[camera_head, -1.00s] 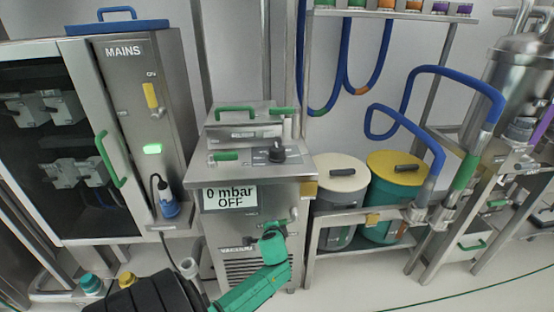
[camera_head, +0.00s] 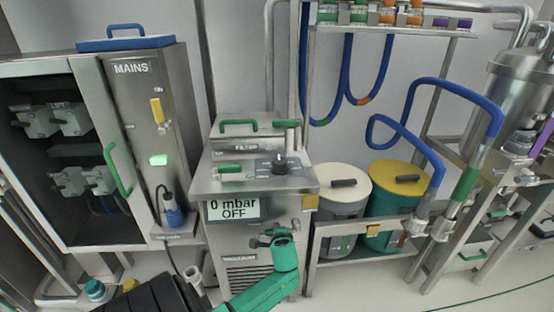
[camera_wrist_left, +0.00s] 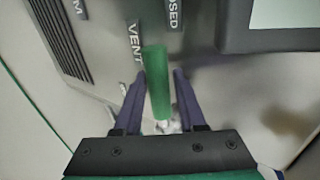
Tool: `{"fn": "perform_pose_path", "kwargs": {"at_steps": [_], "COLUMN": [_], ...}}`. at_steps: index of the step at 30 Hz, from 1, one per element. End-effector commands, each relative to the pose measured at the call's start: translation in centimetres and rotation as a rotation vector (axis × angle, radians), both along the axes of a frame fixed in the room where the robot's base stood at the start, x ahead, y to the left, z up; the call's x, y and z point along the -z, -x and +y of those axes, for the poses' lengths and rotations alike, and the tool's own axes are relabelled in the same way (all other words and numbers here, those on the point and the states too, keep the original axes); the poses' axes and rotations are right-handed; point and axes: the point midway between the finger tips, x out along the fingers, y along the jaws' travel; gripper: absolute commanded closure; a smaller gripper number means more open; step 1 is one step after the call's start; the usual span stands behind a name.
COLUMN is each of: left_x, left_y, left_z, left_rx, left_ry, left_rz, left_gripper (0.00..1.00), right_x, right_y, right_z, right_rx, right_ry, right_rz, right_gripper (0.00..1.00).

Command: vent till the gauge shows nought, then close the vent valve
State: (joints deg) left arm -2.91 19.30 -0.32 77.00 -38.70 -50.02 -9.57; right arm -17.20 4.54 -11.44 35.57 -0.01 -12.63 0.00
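The display (camera_head: 233,208) on the steel unit's front reads "0 mbar OFF". Below it, my left gripper (camera_head: 280,240) is at the unit's front, at the end of my green forearm. The left wrist view shows the green vent valve handle (camera_wrist_left: 158,85) between the two purple fingers of my left gripper (camera_wrist_left: 159,76). The fingers stand apart, with narrow gaps beside the handle; firm contact cannot be made out. The word "VENT" is left of the handle and "CLOSED", partly cut off, is above right. In the head view my gripper hides most of the handle. My right gripper is not in view.
The mains cabinet (camera_head: 133,110) with a lit green lamp (camera_head: 158,160) stands left. A black knob (camera_head: 279,165) is on the unit's top. A cream-lidded drum (camera_head: 340,177) and a yellow-lidded drum (camera_head: 398,178) stand right, on a steel frame. A blue hose (camera_head: 410,135) loops above.

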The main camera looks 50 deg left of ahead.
Motion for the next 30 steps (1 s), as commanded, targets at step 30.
{"fn": "perform_pose_path", "kwargs": {"at_steps": [30], "left_x": [-7.7], "left_y": [6.5], "left_z": [-9.6], "left_rx": [0.0], "left_ry": [0.003], "left_rz": [-0.001], "left_gripper": [0.57], "right_x": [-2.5], "right_y": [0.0], "right_z": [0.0], "right_rx": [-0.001], "right_ry": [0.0], "right_rz": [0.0], "right_gripper": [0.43]}}
